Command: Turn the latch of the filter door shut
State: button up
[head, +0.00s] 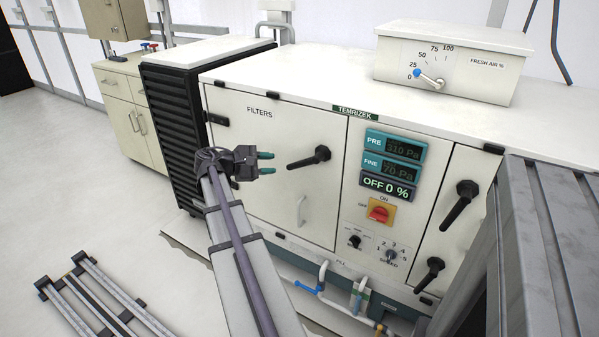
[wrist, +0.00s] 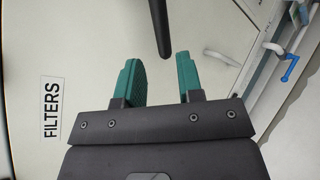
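The filter door (head: 262,193) is a cream panel labelled FILTERS, lying flush with the cabinet front; the wrist view shows it too (wrist: 60,60). Its black latch handle (head: 308,158) points to the left and slightly down from its pivot. In the wrist view the handle's tip (wrist: 162,45) hangs in from the top, just beyond the fingers and roughly over the space between them. My gripper (head: 266,163) has green fingertips, set apart with nothing between them; they also show in the wrist view (wrist: 162,78). It is left of the handle, apart from it.
A pale pull handle (head: 301,211) sits low on the door. Right of it are displays (head: 393,148), a red switch (head: 380,211) and further black latches (head: 460,204). Blue-handled pipes (head: 310,287) run below.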

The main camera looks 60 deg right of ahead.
aim_at(296, 165)
jog(key=b+x, duration=0.3)
jog(key=x, duration=0.7)
jog(key=shift+s+d+f, duration=0.15)
jog(key=shift+d+f, duration=0.05)
jog(key=shift+d, duration=0.05)
jog(key=shift+c, duration=0.4)
grip_shut()
